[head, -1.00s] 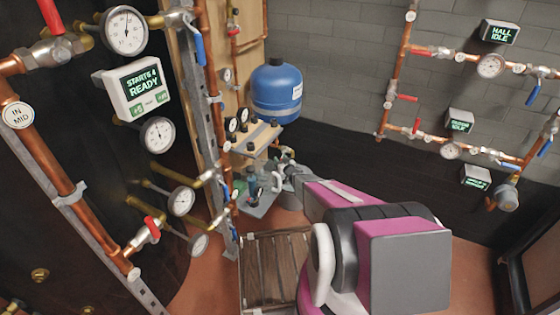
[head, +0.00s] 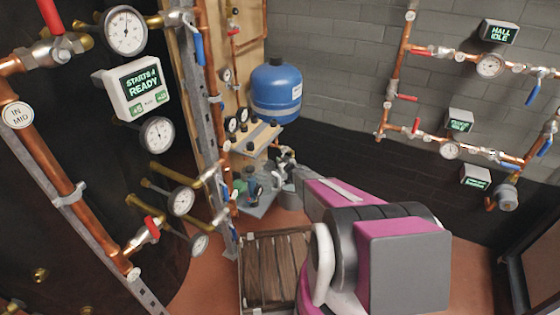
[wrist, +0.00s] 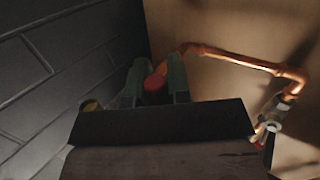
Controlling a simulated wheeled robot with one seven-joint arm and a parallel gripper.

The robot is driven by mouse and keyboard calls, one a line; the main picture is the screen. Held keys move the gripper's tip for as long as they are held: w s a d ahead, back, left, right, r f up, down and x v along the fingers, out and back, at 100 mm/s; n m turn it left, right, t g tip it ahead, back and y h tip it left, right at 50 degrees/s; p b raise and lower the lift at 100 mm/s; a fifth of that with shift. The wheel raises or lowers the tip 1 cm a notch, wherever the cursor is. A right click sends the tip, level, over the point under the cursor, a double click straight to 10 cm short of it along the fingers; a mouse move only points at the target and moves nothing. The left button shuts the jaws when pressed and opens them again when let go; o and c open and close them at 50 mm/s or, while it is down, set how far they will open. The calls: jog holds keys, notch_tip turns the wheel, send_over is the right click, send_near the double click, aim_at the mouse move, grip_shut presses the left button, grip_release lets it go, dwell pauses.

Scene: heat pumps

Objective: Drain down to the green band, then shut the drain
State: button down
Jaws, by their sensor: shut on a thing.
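In the wrist view my gripper (wrist: 156,76) has its two green fingers closed on either side of a red round-topped knob (wrist: 155,85). Only the top of the knob shows; the dark gripper body hides what is below it. I cannot tell from this view whether the knob is the drain. In the head view my wrist (head: 283,172) reaches in low, below the blue tank (head: 277,90), and the grip itself is too small to make out. Two small dark gauges (head: 238,119) stand near the tank's shelf; no green band can be read on them.
A shelf (head: 262,138) holds small fittings under the tank. A wooden crate (head: 272,262) stands on the floor below. Copper pipes with gauges and valves (head: 60,170) fill the left side. In the wrist view a copper pipe (wrist: 235,57) runs to a valve at right.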

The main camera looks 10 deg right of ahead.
jog(key=shift+s+d+n+g+h, duration=0.4)
jog(key=shift+n+g+h, duration=0.2)
jog(key=shift+g, duration=0.3)
jog(key=shift+s+d+n+g+h, duration=0.25)
jog(key=shift+d+n+g+h, duration=0.3)
jog(key=shift+g, duration=0.35)
jog(key=shift+r+g+h, duration=0.1)
jog(key=shift+g+h, duration=0.15)
jog(key=shift+g, duration=0.05)
jog(key=c, duration=1.1)
grip_release()
jog(key=v, duration=1.1)
